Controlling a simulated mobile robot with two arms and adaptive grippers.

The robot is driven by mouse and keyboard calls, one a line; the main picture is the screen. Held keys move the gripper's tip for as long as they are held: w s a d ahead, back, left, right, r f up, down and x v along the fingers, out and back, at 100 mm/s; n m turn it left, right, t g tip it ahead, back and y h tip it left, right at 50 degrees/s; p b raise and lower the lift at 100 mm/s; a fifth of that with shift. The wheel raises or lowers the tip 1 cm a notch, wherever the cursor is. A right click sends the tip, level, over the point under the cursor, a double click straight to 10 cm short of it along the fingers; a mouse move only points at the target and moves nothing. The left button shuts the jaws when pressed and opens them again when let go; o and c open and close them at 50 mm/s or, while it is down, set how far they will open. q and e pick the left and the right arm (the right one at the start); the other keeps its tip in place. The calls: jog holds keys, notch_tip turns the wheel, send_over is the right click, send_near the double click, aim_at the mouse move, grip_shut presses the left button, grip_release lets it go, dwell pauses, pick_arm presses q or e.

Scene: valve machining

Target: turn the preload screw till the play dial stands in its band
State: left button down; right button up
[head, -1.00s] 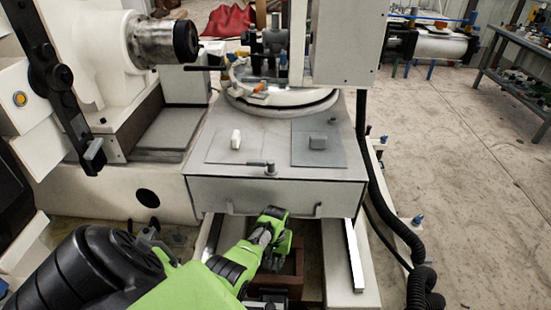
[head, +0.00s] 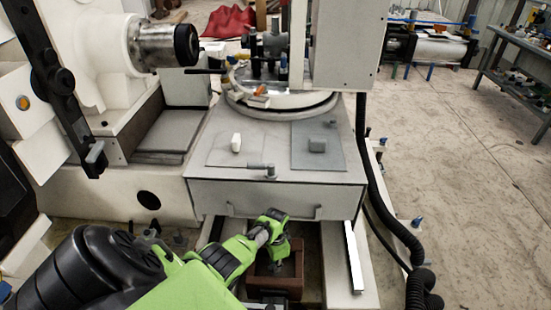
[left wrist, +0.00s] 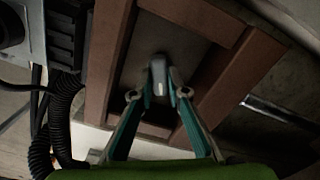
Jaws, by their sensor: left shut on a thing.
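My left gripper (head: 277,264) reaches down in front of the grey machine carriage, into a brown square frame (head: 294,282). In the left wrist view its two fingers (left wrist: 159,94) close from both sides on a small grey peg (left wrist: 159,72) with a rounded end. The peg stands inside the brown frame (left wrist: 120,62), and I cannot tell for sure that it is the preload screw. In the head view the gripper and shadow hide the peg. I cannot make out a play dial or its band. My right gripper is not in view.
The carriage front (head: 260,197), with two handles, stands just behind my gripper. A pale rail (head: 354,257) and black hoses (head: 385,215) lie to the right.

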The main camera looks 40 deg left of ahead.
pick_arm(q)
jog(key=m, duration=0.4)
jog(key=shift+m, duration=0.3)
jog(key=m+b, duration=0.1)
jog(key=m, duration=0.3)
jog(key=shift+m, duration=0.4)
jog(key=c, duration=2)
grip_release()
jog(key=shift+o, duration=0.2)
jog(key=shift+r, duration=0.55)
notch_tip(320, 180, up, 11)
